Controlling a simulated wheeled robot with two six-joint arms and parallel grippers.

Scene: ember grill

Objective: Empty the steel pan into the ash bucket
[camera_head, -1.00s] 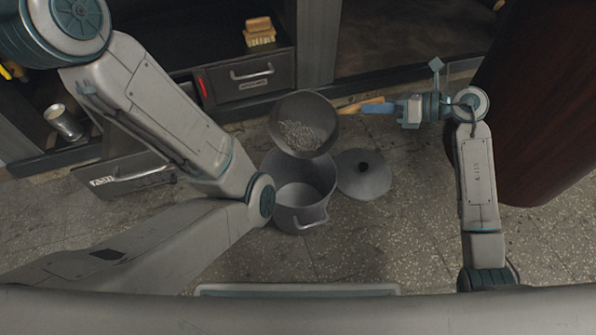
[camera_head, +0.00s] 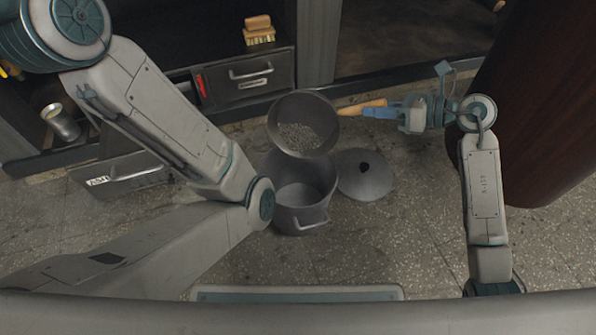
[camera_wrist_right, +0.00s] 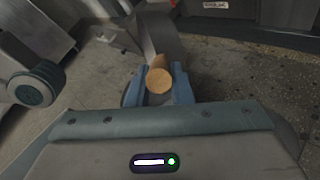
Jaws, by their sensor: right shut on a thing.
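The steel pan (camera_head: 318,112) is held above the far side of the ash bucket (camera_head: 310,213), with grey ash (camera_head: 299,137) lying inside it toward its near left wall. Its wooden handle (camera_head: 362,106) points right into my right gripper (camera_head: 372,110), which is shut on it. In the right wrist view the round handle end (camera_wrist_right: 159,80) sits between the blue fingers (camera_wrist_right: 159,88). The bucket stands open and upright on the floor; the pan covers part of its far rim. My left arm comes in from the left, but its gripper does not show.
The bucket's lid (camera_head: 365,178) lies on the floor just right of the bucket. A drawer (camera_head: 125,172) stands out at the left, near a metal cup (camera_head: 62,124). A brush (camera_head: 258,31) lies on the cabinet. Floor at the front right is clear.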

